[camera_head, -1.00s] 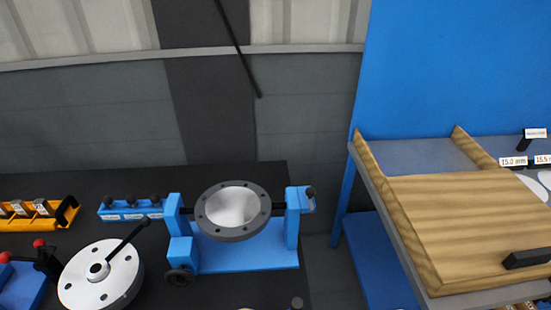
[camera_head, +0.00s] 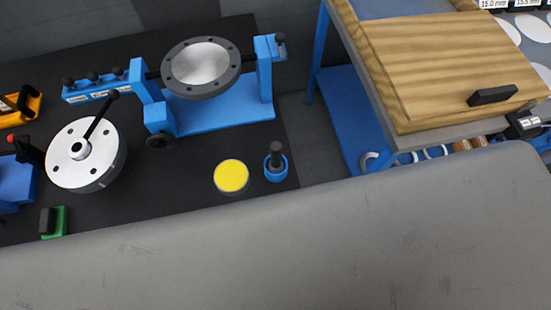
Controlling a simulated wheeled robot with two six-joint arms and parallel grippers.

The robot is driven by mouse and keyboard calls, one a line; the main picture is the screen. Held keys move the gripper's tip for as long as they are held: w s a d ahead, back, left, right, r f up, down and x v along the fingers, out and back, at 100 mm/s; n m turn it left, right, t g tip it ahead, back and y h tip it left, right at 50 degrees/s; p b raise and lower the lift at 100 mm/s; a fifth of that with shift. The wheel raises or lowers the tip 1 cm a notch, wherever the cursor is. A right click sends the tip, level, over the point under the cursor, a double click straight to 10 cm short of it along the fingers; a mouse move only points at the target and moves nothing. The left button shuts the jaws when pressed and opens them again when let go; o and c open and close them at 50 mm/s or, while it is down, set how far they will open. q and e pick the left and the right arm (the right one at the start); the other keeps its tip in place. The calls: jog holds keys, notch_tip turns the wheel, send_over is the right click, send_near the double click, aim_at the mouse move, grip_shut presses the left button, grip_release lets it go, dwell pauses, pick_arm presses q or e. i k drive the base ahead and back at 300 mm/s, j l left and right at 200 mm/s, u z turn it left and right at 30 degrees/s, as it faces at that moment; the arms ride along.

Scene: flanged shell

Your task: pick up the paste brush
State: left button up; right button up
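A dark upright handle, which looks like the paste brush (camera_head: 276,152), stands in a small round blue holder (camera_head: 276,174) near the front right corner of the black bench top. Its lower end is hidden inside the holder. A round tin with a yellow top (camera_head: 231,176), perhaps the paste, sits just left of the holder, apart from it. Neither of my grippers shows in the head view.
A blue stand (camera_head: 220,115) carries a grey flanged ring (camera_head: 201,68) behind the brush. A white disc with a black lever (camera_head: 85,152) stands at left. Right, across a gap, is a shelf with a wooden board (camera_head: 440,65). The lower view is blocked.

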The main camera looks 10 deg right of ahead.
aim_at(276, 165)
jog(key=k+j, duration=0.15)
jog(key=j, duration=0.25)
jog(key=k+j+z, duration=0.1)
jog(key=j, duration=0.35)
jog(key=k+j, duration=0.25)
jog(key=j, duration=0.15)
jog(key=k+j, duration=0.2)
jog(key=j, duration=0.2)
jog(key=z, duration=0.05)
